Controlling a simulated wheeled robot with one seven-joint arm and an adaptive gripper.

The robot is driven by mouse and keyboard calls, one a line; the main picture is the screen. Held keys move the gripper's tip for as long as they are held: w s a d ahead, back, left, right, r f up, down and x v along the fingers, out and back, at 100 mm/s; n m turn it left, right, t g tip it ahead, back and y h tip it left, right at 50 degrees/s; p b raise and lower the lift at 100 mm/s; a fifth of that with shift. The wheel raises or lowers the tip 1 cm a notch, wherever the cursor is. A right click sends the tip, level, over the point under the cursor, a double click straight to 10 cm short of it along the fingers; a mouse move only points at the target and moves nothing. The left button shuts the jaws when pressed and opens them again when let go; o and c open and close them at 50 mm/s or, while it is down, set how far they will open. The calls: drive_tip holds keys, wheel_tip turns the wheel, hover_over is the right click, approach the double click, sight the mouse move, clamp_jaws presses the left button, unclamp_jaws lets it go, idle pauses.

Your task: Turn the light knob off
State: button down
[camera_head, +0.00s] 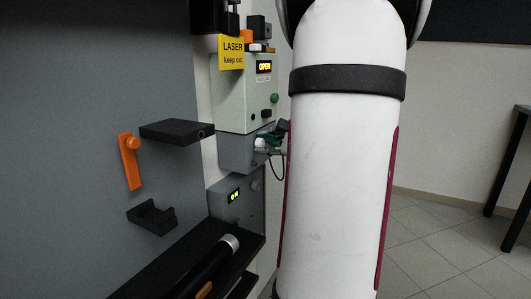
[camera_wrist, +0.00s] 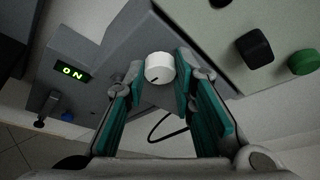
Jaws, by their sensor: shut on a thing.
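The white round knob (camera_wrist: 159,66) sits on a grey box, with a short dark mark at its rim, toward the lower left in the wrist view. My gripper (camera_wrist: 160,72) has its two teal-padded fingers on either side of this knob and is shut on it. In the head view my gripper (camera_head: 268,138) is at the middle grey box, partly hidden by my arm. A lit display (camera_wrist: 73,71) reads ON; it also shows in the head view (camera_head: 234,195) on the lower grey box.
The upper light box (camera_head: 245,92) has an OPEN display, a black knob (camera_wrist: 254,47) and a green button (camera_wrist: 303,61). A thin black cable (camera_wrist: 165,127) loops near the fingers. A black shelf (camera_head: 176,131) and an orange handle (camera_head: 130,162) are at the left.

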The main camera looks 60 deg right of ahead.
idle(0.5)
drive_tip(key=c, duration=1.3)
unclamp_jaws()
drive_tip(key=shift+c, duration=0.2)
drive_tip(key=shift+s, duration=0.1)
drive_tip(key=v, duration=1.1)
drive_tip(key=shift+s+a, duration=0.15)
drive_tip(key=shift+s, duration=0.25)
